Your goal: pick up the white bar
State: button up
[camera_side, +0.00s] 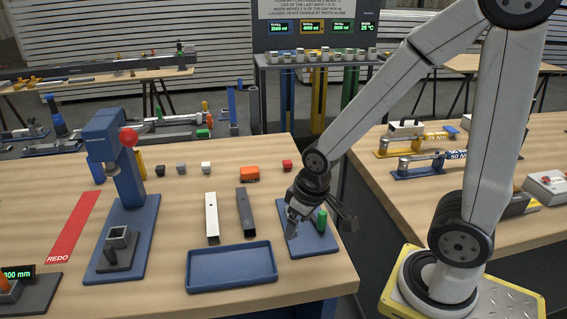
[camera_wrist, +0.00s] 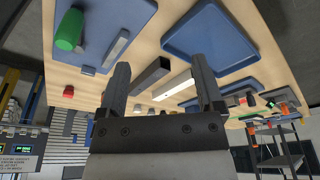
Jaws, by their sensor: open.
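The white bar (camera_side: 212,218) lies on the wooden table, left of a dark grey bar (camera_side: 246,212) and behind the blue tray. In the wrist view the white bar (camera_wrist: 174,87) shows between my fingers, farther off than the dark bar (camera_wrist: 151,72). My gripper (camera_side: 318,222) is above the small blue plate at the table's right, to the right of both bars. In the wrist view its two fingers (camera_wrist: 162,82) are wide apart with nothing held. The gripper is apart from the white bar.
An empty blue tray (camera_side: 232,283) lies at the table's front. A blue press (camera_side: 121,190) stands at the left. An orange block (camera_side: 250,174) and several small cubes sit behind the bars.

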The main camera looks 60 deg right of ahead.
jog(key=shift+w, duration=0.1)
jog(key=n+g, duration=0.2)
jog(key=n, duration=2.4)
send_over(212, 227)
jog(key=s, duration=0.1)
jog(key=shift+d+f, duration=0.25)
jog(key=shift+f, duration=1)
jog(key=shift+w+a+f+n+g, duration=0.15)
jog(key=shift+w+n, duration=0.1)
jog(key=shift+n, duration=0.15)
jog(key=shift+w+a+f+n+g, duration=0.15)
jog(key=shift+w+n, duration=0.1)
jog(key=shift+n, duration=0.15)
jog(key=shift+s+f, duration=0.1)
jog(key=shift+f, duration=3.7)
grip_shut()
